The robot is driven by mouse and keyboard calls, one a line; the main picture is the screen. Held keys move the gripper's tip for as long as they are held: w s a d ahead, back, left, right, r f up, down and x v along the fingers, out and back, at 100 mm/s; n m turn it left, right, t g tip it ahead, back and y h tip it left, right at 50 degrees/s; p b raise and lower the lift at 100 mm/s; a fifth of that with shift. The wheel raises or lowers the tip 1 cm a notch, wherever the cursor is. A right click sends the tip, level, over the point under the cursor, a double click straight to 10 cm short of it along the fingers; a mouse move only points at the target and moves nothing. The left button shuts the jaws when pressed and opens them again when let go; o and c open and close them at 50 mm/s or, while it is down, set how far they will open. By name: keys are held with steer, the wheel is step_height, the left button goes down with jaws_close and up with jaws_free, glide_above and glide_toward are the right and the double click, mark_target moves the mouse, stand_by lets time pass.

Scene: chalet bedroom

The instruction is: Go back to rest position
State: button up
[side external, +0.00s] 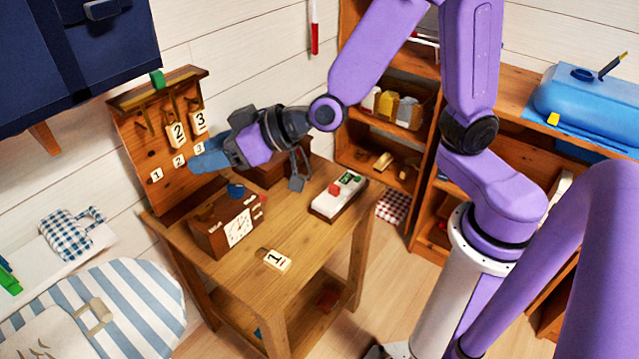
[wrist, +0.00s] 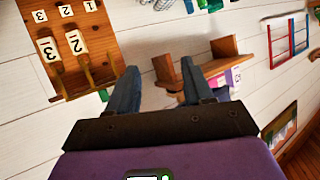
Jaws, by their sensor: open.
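My gripper (side external: 205,157) is open in front of the wooden key rack (side external: 132,150), just right of its number labels. In the wrist view my gripper (wrist: 159,72) shows two separate blue-grey fingers with nothing between them. Tag 2 (side external: 177,136) and tag 3 (side external: 199,123) hang on the rack's pegs. The wrist view also shows tag 2 (wrist: 76,42) and tag 3 (wrist: 48,49), left of the fingers. Tag 1 (side external: 277,260) lies flat on the wooden table (side external: 250,288), apart from my gripper.
A wooden clock (side external: 227,228) stands on the table below my gripper. A white box with red and green parts (side external: 339,195) lies at the table's right. A shelf unit (side external: 365,130) stands behind. A green block (side external: 157,78) sits atop the rack. The table's front is mostly clear.

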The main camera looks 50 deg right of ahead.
steer(key=s+f+n+g, duration=0.25)
steer(key=s+g, duration=0.25)
steer(key=s, duration=0.5)
steer(key=s+d+f+n+g+h, duration=0.1)
steer(key=s+d+n+g+h, duration=0.4)
steer(key=s+d, duration=1)
steer(key=d+g+h, duration=0.1)
steer(key=d, duration=0.2)
steer(key=shift+d+h, duration=0.3)
steer(key=shift+d, duration=0.05)
steer(key=shift+f, duration=0.1)
